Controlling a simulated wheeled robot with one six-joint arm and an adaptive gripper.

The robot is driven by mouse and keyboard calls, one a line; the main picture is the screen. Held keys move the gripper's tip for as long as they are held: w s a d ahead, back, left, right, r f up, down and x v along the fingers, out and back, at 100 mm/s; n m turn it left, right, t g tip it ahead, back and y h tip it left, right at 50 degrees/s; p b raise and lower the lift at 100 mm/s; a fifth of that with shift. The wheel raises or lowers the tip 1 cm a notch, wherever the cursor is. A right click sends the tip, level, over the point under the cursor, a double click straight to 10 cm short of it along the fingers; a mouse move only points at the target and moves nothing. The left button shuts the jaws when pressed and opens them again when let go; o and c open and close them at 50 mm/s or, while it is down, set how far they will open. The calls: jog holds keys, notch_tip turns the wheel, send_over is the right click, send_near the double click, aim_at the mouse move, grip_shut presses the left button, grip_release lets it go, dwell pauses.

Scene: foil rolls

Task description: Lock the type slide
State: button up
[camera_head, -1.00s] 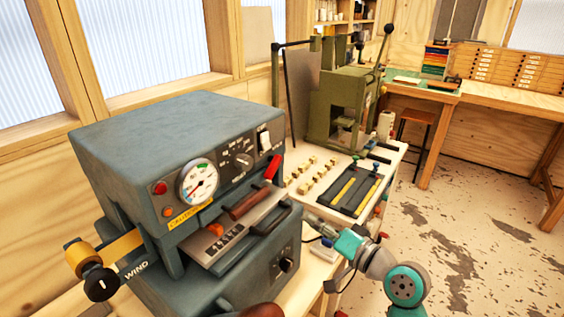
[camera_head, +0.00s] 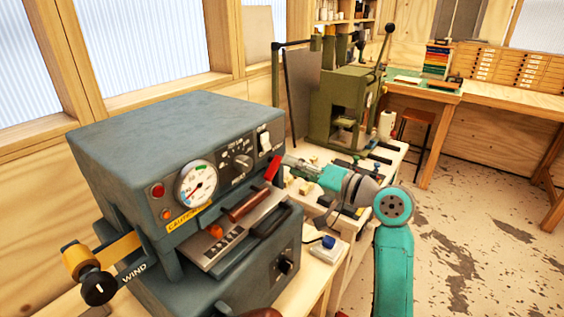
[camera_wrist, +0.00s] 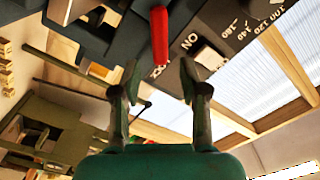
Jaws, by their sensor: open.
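The type slide (camera_head: 212,252) is a metal tray with dark type blocks and an orange knob, seated in the front of the blue-grey machine (camera_head: 150,140). A brown handle (camera_head: 250,203) lies along the slide's upper side. My gripper (camera_head: 287,161) is close to the right of the lever. In the wrist view, my gripper (camera_wrist: 159,78) is open and empty. The red lever (camera_wrist: 160,38) is centred between the finger lines, beyond the tips, with no contact visible.
The machine's dial (camera_head: 197,184) and the black handle (camera_head: 272,221) are close by. A small white box with a blue knob (camera_head: 327,244) stands below my arm.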

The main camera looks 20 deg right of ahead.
aim_at(272, 168)
jog(key=shift+x, duration=2.05)
grip_shut()
